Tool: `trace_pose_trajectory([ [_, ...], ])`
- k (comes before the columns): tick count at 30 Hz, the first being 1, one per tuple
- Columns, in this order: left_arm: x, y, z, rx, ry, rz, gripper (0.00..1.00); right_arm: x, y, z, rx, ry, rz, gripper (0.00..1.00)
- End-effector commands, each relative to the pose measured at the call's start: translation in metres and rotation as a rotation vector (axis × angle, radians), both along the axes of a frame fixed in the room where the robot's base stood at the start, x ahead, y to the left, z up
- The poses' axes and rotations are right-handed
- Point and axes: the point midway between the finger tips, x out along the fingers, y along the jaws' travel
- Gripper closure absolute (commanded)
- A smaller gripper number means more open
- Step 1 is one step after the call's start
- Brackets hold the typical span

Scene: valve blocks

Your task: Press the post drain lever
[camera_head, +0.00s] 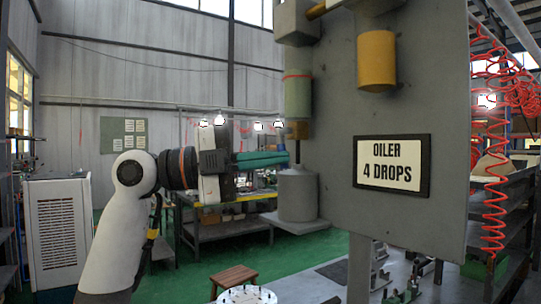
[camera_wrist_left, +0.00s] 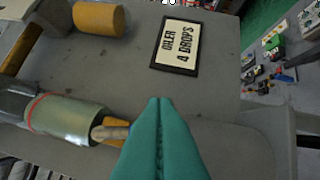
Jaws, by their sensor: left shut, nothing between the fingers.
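The post is a grey panel (camera_head: 410,110) with a green bowl (camera_head: 298,95) with a red line on its left side. Under the bowl is a brass drain piece (camera_head: 297,130), with a thin dark stem below it. In the left wrist view the bowl (camera_wrist_left: 65,118) lies at left, and a tan lever-like piece (camera_wrist_left: 110,132) shows at its brass end. My left gripper (camera_head: 284,157) has teal fingers, shut and empty, just left of the stem and below the brass piece. In the wrist view the fingertips (camera_wrist_left: 160,102) are right of the lever; contact cannot be told.
A grey cup (camera_head: 297,197) stands on a shelf under the drain. An "OILER 4 DROPS" sign (camera_head: 393,164) and a yellow cylinder (camera_head: 376,60) are on the panel. Red coiled hose (camera_head: 495,150) hangs at right. A workbench (camera_head: 225,228) and wooden stool (camera_head: 233,276) stand behind.

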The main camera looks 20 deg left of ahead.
Motion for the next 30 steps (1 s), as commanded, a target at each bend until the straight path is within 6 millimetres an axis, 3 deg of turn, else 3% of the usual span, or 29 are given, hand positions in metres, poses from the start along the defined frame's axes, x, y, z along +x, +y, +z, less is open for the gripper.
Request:
trace_pose_trajectory([
  [30, 0.0057, 0.0064, -0.0022, -0.004, 0.004, 0.003, 1.00, -0.0002, -0.0014, -0.0007, -0.002, 0.001, 0.001, 0.64],
])
